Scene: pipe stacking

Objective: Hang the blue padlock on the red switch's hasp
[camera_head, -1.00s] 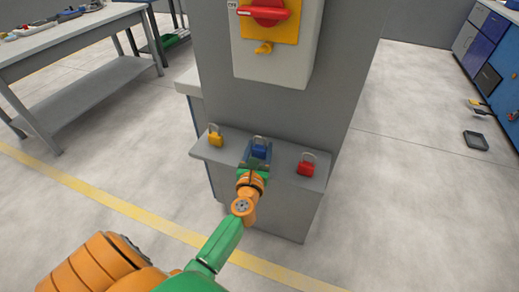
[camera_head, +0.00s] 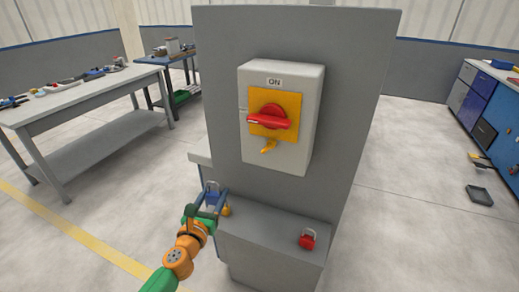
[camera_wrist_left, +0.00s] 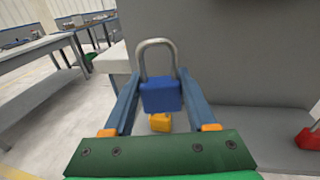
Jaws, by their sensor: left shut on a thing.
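The blue padlock (camera_head: 213,197) is held between the fingers of my left gripper (camera_head: 209,205), raised above the left end of the ledge. In the left wrist view the blue padlock (camera_wrist_left: 160,97) is upright, its grey shackle pointing up and looking closed. The red switch (camera_head: 268,117) is on a yellow plate on a light grey box, its handle roughly level. The yellow hasp (camera_head: 268,146) juts out below the switch, up and to the right of the padlock and apart from it. My right gripper is not in view.
A yellow padlock (camera_head: 226,211) stands on the grey ledge (camera_head: 265,235), partly hidden behind my gripper. A red padlock (camera_head: 307,241) stands near the ledge's right end. The grey panel (camera_head: 345,150) rises behind. Space before the switch box is clear.

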